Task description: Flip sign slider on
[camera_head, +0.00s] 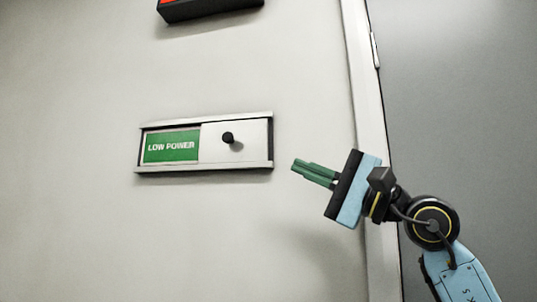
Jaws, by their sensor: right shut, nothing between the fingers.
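The sign slider (205,168) is a metal-framed sign on the pale wall, left of centre. A green panel (171,147) reading "LOW POWER" shows in its left half. A white sliding cover (253,140) with a black knob (228,137) covers the right half. My right gripper (294,166) is to the right of the sign with its green fingers pointing left, apart from the sign and the knob. Its fingers are shut together and hold nothing. My left gripper is out of view.
A grey door (455,90) with a pale frame (358,80) stands on the right, behind my right arm. A dark box with a red face (207,7) is on the wall above the sign, partly cut off. The wall around the sign is otherwise bare.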

